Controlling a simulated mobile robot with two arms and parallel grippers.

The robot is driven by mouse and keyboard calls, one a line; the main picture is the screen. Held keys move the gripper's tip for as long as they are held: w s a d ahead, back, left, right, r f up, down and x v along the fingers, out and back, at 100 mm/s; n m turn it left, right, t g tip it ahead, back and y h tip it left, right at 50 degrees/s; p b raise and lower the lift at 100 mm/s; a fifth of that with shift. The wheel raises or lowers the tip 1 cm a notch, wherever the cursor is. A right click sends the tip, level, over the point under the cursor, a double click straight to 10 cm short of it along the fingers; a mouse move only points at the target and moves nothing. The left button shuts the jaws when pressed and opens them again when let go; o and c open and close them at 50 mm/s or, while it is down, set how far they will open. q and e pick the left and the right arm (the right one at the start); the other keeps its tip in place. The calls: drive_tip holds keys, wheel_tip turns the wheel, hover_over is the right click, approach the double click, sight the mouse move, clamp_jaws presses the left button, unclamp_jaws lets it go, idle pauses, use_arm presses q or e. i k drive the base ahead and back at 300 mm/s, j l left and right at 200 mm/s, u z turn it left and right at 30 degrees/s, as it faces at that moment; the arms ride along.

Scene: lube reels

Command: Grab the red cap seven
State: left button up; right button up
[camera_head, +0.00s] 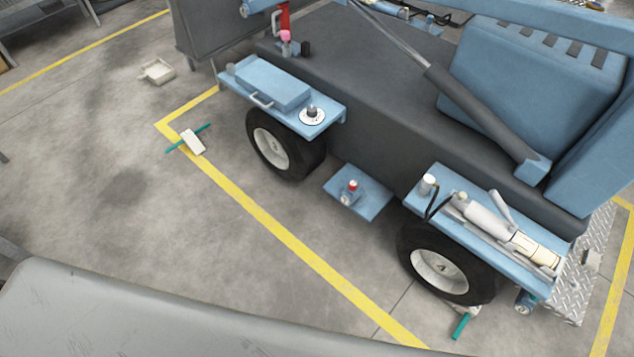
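A small item with a red cap (352,184) stands on a blue step plate (366,202) low on the side of a blue and grey vehicle, between its two wheels. Its body below the cap is pale and partly blue. Any number on it is too small to read. Neither of my grippers shows in the head view.
The vehicle's front wheel (283,146) and rear wheel (440,264) flank the step. A yellow floor line (285,235) runs alongside. A white chock (193,142) with a teal bar lies on the floor. A grey surface (120,315) fills the lower left. Open floor lies between.

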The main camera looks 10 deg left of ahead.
sight(351, 185)
drive_tip(key=i+z, duration=0.2)
drive_tip(key=i, duration=0.25)
drive_tip(key=i+j+z, duration=0.15)
drive_tip(key=i, duration=0.3)
